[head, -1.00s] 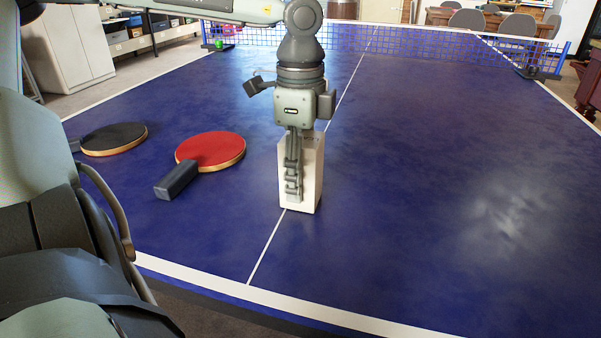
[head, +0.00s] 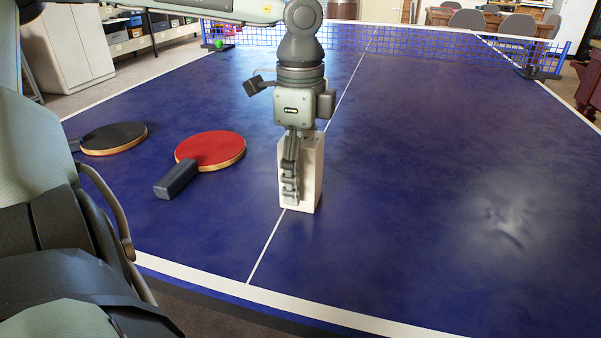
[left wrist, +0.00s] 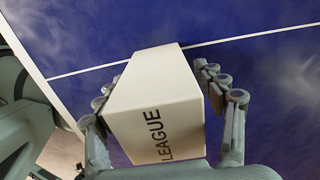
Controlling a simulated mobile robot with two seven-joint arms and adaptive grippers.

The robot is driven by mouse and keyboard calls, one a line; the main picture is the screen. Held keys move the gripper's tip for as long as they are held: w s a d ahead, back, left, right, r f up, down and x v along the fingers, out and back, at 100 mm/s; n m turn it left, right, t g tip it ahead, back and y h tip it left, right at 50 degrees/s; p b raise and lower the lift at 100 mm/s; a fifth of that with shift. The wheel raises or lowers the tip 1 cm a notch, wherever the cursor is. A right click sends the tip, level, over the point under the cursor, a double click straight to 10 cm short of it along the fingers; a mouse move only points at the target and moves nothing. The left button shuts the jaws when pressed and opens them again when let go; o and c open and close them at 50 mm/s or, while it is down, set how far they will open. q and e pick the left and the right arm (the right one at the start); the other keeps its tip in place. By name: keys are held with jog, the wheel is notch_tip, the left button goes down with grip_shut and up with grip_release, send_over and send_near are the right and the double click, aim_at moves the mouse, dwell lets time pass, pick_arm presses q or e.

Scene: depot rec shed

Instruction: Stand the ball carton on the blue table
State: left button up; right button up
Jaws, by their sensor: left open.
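The ball carton (head: 313,180) is a tall white box standing upright on the blue table (head: 420,190), on its white centre line near the front edge. In the left wrist view the carton (left wrist: 155,95) shows the word LEAGUE on one face. My left gripper (head: 291,195) points straight down over the carton. In the left wrist view my left gripper (left wrist: 165,100) has its fingers on either side of the carton. It is open, with a gap showing at the right finger; contact at the left finger is hard to tell. My right gripper is not in view.
A red paddle (head: 210,149) and a black paddle (head: 114,138) lie on the table left of the carton. The net (head: 420,46) crosses the far end, with a green ball (head: 219,44) near its left post. The table's right half is clear.

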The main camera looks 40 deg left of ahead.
pick_arm(q)
notch_tip(320, 180, up, 2)
jog(key=shift+w, duration=0.1)
notch_tip(320, 180, up, 10)
jog(key=shift+f+p, duration=0.25)
jog(key=shift+p, duration=0.15)
jog(key=shift+r, duration=0.35)
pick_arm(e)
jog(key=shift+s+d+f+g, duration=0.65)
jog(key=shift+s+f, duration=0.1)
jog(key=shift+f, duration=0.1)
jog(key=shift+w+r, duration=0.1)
pick_arm(q)
jog(key=shift+d, duration=0.1)
